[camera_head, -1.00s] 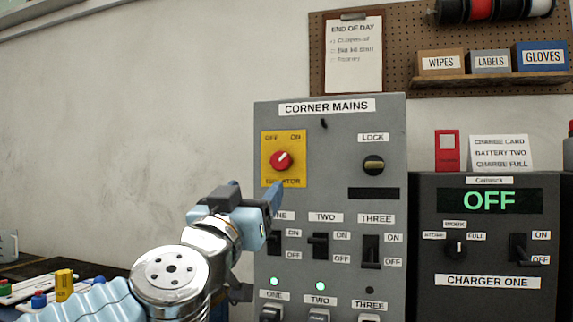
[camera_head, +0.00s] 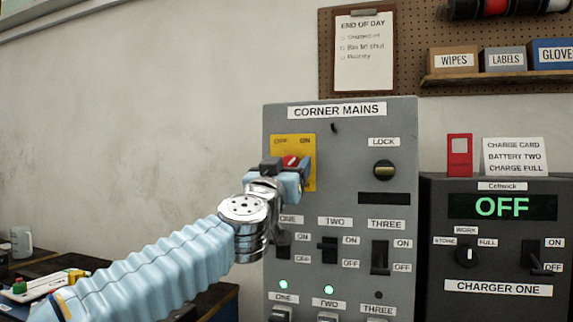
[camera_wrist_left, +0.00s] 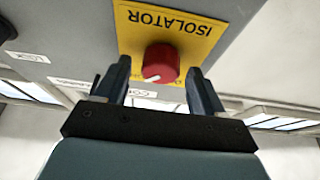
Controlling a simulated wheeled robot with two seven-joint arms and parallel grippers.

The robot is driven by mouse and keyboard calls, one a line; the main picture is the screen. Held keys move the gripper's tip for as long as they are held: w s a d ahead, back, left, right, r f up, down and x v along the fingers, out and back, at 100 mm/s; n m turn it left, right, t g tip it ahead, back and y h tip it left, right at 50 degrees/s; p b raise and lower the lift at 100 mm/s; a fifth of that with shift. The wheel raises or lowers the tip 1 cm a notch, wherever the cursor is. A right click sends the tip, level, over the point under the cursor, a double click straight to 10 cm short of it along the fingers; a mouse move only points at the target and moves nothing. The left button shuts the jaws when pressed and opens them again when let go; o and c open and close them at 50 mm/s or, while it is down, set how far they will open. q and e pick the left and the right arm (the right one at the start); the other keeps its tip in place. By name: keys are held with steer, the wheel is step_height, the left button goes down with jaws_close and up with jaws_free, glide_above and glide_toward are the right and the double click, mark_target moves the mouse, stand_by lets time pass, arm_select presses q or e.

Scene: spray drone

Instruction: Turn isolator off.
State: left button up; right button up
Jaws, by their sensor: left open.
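The isolator is a red round knob (camera_head: 291,161) with a white pointer mark on a yellow plate (camera_head: 307,146) at the upper left of the grey Corner Mains panel (camera_head: 350,140). The knob also shows in the left wrist view (camera_wrist_left: 161,63), its white mark at its lower left edge. My left gripper (camera_head: 290,172) is in front of the yellow plate and covers part of the knob. In the left wrist view, its two fingers (camera_wrist_left: 160,82) are open, one on each side of the knob, with gaps visible. My right gripper is not in view.
Below are switches one, two and three (camera_head: 329,250), with two green lamps lit. A lock knob (camera_head: 385,171) is at the panel's right. Charger One (camera_head: 500,240), reading OFF, stands to the right. A clipboard (camera_head: 364,50) hangs above. The wall at left is clear.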

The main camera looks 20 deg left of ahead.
arm_select(q)
steer(key=c, duration=1.1)
steer(key=shift+o, duration=0.2)
steer(key=shift+n, duration=0.5)
steer(key=n+y, duration=0.1)
steer(key=n, duration=0.1)
steer(key=n+y, duration=0.2)
steer(key=n, duration=0.1)
steer(key=shift+d+n+y, duration=0.15)
steer(key=shift+n+y, duration=0.15)
steer(key=n+g+y, duration=0.1)
steer(key=n, duration=0.2)
steer(key=n+y, duration=0.1)
steer(key=n, duration=0.2)
steer(key=shift+g, duration=0.4)
steer(key=n+g, duration=0.1)
steer(key=n, duration=0.1)
steer(key=n+g+y, duration=0.1)
steer(key=n, duration=0.2)
steer(key=shift+y, duration=0.3)
steer(key=shift+n+g, duration=0.9)
steer(key=shift+n, duration=1.5)
